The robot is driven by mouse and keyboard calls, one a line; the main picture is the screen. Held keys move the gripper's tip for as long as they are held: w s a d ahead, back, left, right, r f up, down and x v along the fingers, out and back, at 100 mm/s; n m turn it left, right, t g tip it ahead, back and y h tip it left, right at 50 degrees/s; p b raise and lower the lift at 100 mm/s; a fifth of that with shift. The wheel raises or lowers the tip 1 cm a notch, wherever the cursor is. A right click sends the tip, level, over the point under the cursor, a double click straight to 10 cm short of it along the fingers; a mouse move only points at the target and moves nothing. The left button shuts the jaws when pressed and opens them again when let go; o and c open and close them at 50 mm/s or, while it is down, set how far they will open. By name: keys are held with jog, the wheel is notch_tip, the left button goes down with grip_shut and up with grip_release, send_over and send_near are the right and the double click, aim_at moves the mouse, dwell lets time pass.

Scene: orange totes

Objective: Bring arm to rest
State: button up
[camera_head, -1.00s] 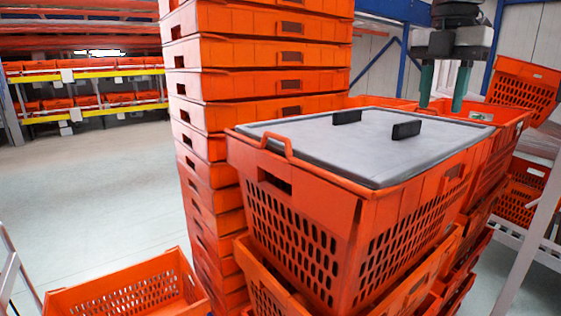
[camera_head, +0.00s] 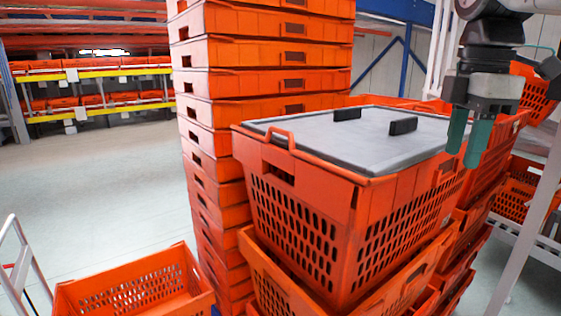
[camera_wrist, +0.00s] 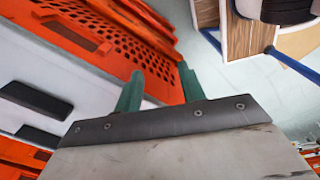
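My gripper (camera_head: 467,144) hangs at the upper right in the head view, its two green fingers pointing down beside the right end of the grey lid. The fingers are apart with nothing visible between them. In the wrist view the green fingers (camera_wrist: 158,90) also stand apart and empty, over the edge of an orange tote. The grey lid (camera_head: 370,148) with two black blocks lies on the top orange tote (camera_head: 300,220) of the front stack.
A tall stack of orange totes (camera_head: 262,85) stands behind left of the lidded tote. A low open tote (camera_head: 130,290) is at the bottom left. A pale metal post (camera_head: 525,235) and more totes (camera_head: 522,190) are on the right. Open floor (camera_head: 90,190) lies to the left.

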jog(key=s+a+f+m+t, duration=0.1)
jog(key=s+f+m, duration=1.4)
jog(key=f, duration=0.4)
jog(key=shift+s+m, duration=0.25)
jog(key=shift+m, duration=0.65)
jog(key=shift+a, duration=0.1)
